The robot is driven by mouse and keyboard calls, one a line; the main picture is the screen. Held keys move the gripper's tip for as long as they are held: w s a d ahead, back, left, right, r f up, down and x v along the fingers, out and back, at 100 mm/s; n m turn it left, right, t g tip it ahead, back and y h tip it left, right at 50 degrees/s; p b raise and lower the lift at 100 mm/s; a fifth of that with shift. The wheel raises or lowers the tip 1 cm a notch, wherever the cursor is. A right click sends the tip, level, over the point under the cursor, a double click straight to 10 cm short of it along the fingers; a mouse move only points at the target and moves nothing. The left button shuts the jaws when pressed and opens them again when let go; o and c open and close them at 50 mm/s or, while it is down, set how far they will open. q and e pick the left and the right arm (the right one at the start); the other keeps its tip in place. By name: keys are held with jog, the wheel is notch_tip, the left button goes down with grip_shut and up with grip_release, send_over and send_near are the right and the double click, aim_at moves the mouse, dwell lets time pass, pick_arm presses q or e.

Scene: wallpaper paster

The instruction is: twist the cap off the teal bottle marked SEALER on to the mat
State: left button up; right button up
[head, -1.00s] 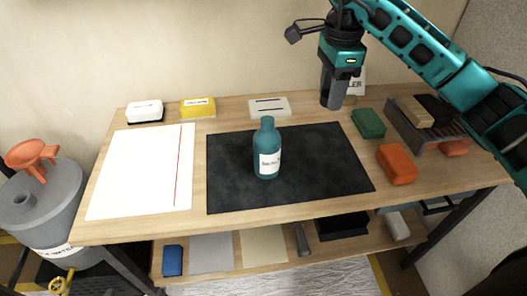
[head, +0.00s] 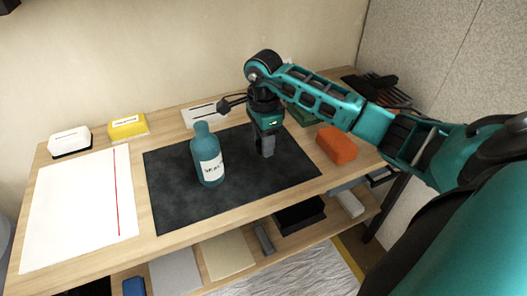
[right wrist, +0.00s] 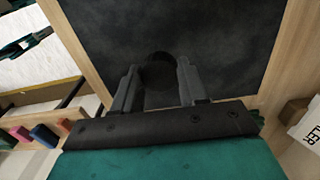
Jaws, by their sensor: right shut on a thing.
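The teal bottle (head: 208,160) stands upright on the dark mat (head: 180,208), left of its middle, with a white label whose lettering is too small to read. Whether its teal top is a cap or bare neck I cannot tell. My right gripper (head: 266,152) points down over the mat, to the right of the bottle and apart from it. In the right wrist view its fingers (right wrist: 158,88) are closed on a small dark round thing (right wrist: 158,70), perhaps a cap, low against the dark mat. My left gripper is not in view.
A white sheet with a red line (head: 75,215) lies at left. White (head: 70,142) and yellow (head: 128,126) blocks and a slotted white block (head: 200,115) line the back. An orange block (head: 336,145) is right of the mat. A lower shelf (head: 240,282) holds several items.

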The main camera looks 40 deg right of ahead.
aim_at(264, 161)
notch_tip(264, 161, down, 4)
jog(key=shift+r, duration=0.1)
jog(key=shift+b, duration=0.3)
jog(key=o, duration=1.2)
jog(key=shift+c, duration=0.2)
